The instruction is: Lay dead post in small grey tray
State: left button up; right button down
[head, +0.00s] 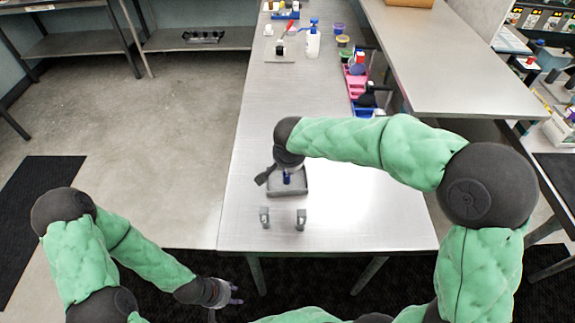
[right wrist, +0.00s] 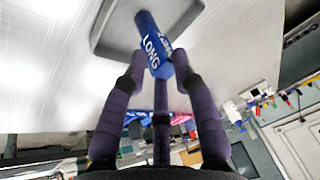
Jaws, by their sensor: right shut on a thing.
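The small grey tray (head: 301,191) sits on the steel table, and its corner shows at the top of the right wrist view (right wrist: 104,42). My right gripper (head: 287,172) is over the tray. My left gripper (head: 237,293) is off the table's front left edge, fingers apart and empty.
Two small grey stands (head: 264,217) (head: 300,219) stand in front of the tray. Farther back are a white bottle (head: 312,42), a grey board (head: 280,50) and pink and blue bins (head: 355,88). The table right of the tray is clear under my right arm.

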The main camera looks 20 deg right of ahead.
jog(key=shift+f, duration=0.15)
jog(key=c, duration=1)
grip_release()
jog(key=shift+r, duration=0.2)
jog(key=p+v, duration=0.2)
jog(key=v, duration=1)
jog(key=shift+p, duration=0.35)
